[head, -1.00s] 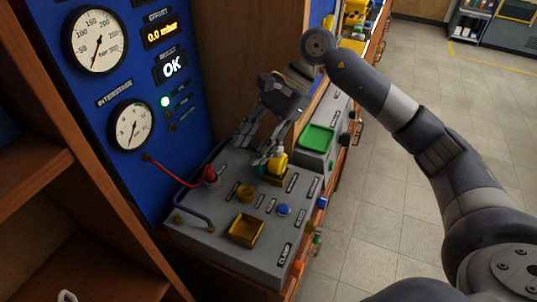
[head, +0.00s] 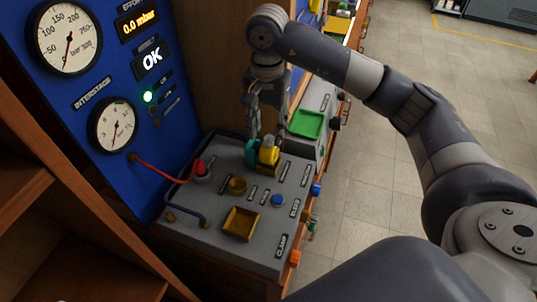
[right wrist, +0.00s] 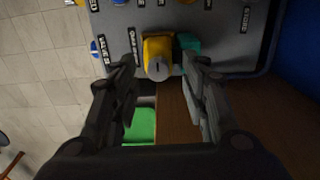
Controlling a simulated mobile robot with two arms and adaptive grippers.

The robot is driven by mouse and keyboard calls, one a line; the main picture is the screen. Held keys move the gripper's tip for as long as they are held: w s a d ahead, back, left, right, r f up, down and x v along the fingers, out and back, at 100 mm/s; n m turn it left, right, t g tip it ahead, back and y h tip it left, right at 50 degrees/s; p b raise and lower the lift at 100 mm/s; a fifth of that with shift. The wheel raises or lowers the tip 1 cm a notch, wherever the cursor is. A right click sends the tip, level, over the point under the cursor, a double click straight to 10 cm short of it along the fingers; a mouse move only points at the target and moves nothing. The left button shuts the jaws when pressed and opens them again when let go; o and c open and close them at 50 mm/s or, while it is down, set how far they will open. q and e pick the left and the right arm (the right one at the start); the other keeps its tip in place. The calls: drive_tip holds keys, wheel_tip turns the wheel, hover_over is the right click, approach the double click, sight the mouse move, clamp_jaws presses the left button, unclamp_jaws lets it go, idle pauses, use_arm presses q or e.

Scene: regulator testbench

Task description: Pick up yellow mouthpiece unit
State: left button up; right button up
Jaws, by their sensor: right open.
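The yellow mouthpiece unit (head: 268,152) stands on the grey testbench panel (head: 252,185), close to a teal part (head: 251,152). In the right wrist view the yellow unit (right wrist: 158,55) shows near the top centre, with the teal part (right wrist: 187,42) beside and partly behind it. My right gripper (head: 268,138) is above the yellow unit in the head view, fingers pointing down. In the right wrist view its open fingers (right wrist: 160,68) lie to either side of the unit, and nothing is held between them. My left gripper is not in view.
A green tray (head: 307,124) sits behind the unit. A red fitting with hose (head: 200,168), a brass square tray (head: 241,223) and a blue button (head: 278,201) are on the panel. A blue gauge board (head: 85,110) rises at left. The wooden side wall (head: 222,60) is close behind my gripper.

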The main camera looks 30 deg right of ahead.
sight(270, 138)
drive_tip(key=shift+d+f+p, duration=0.1)
drive_tip(key=shift+f+p, duration=0.2)
drive_tip(key=f, duration=0.1)
drive_tip(key=f+p, duration=0.2)
drive_tip(key=f, duration=0.1)
drive_tip(key=shift+d, duration=0.25)
drive_tip(key=shift+w+f, duration=0.1)
drive_tip(key=shift+f, duration=0.15)
clamp_jaws()
